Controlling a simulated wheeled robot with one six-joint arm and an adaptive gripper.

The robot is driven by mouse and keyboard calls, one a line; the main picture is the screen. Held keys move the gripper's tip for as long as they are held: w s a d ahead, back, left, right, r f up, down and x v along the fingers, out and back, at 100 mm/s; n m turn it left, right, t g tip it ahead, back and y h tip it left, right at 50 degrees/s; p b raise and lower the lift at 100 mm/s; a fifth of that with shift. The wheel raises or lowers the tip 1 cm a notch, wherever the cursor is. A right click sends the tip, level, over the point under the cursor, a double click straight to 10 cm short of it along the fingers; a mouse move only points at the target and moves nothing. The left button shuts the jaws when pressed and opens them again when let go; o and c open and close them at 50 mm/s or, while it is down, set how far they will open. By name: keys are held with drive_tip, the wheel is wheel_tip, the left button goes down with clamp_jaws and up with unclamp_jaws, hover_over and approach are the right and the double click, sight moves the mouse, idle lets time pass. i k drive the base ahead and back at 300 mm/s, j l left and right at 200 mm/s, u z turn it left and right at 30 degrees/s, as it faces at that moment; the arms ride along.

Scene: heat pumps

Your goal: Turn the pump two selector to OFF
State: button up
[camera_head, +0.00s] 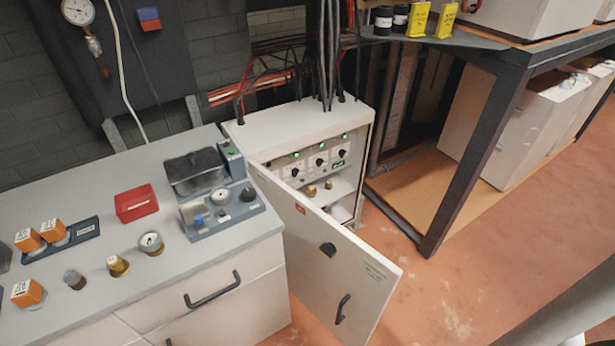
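The white control cabinet (285,122) stands at the centre with its door (325,255) swung open toward me. Inside is a panel with three black selector knobs in a rising row: a left knob (295,172), a middle knob (319,161) and a right knob (343,152). A green lamp shows above each knob. The labels are too small to read, so I cannot tell by text which knob is pump two or where each one points. My gripper is not in view. A grey tube at the bottom right corner may be part of my arm.
The grey-topped counter (75,205) at left holds a red box (136,203), a grey gauge device (215,190) and several small fittings. A dark-framed shelf (480,150) stands at right. The open door juts into the orange floor (450,290), which is clear at right.

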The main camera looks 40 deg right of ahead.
sight(295, 172)
drive_tip(key=l, duration=0.5)
drive_tip(key=i+l, duration=0.1)
drive_tip(key=l, duration=0.4)
drive_tip(key=i+l+z, duration=0.1)
drive_tip(key=l, duration=0.95)
drive_tip(key=i+l+z, duration=0.1)
drive_tip(key=l, duration=0.4)
drive_tip(key=i+l, duration=0.15)
drive_tip(key=l, duration=0.35)
